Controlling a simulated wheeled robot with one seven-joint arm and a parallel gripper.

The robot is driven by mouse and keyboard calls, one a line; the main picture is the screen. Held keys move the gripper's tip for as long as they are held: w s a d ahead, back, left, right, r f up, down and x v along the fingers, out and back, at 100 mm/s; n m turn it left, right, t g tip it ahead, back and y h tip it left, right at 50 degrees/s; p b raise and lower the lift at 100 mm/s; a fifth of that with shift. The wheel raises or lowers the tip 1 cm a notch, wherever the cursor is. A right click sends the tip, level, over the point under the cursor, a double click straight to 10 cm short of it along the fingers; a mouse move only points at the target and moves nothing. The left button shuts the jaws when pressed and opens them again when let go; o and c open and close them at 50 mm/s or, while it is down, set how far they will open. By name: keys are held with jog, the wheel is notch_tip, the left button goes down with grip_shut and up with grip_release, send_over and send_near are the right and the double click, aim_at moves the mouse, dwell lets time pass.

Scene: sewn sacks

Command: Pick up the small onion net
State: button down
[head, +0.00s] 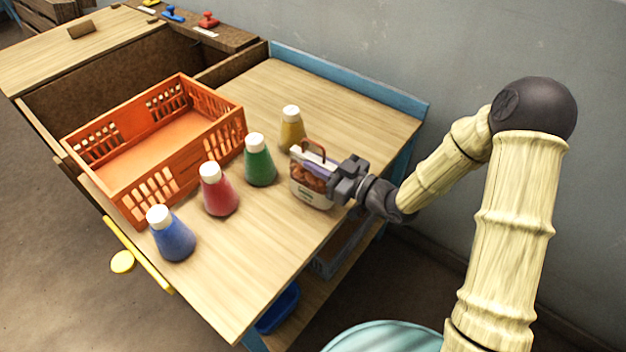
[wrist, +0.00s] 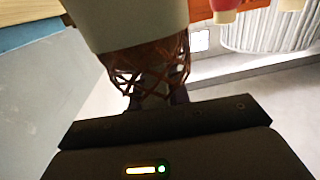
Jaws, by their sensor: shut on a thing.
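The small onion net (head: 309,181) is an orange-brown mesh sack with a pale label band and a brown loop handle. It is at the right part of the wooden table in the head view. My gripper (head: 333,171) reaches it from the right and is shut on its upper part. In the wrist view the net's brown mesh (wrist: 150,58) runs between my dark fingers (wrist: 157,98), with the pale band beyond. I cannot tell whether its base touches the table.
Blue (head: 173,238), red (head: 219,192), green (head: 260,163) and yellow (head: 292,132) bottles with white caps stand left of the net. An empty orange crate (head: 185,145) lies behind them. The wooden table (head: 262,235) is bare at the front. A grey wall (head: 440,60) is behind.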

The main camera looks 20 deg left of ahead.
notch_tip(320, 180, up, 10)
jog(key=shift+r+p, duration=0.1)
jog(key=shift+p, duration=0.4)
jog(key=shift+w, duration=0.1)
dwell(0.7)
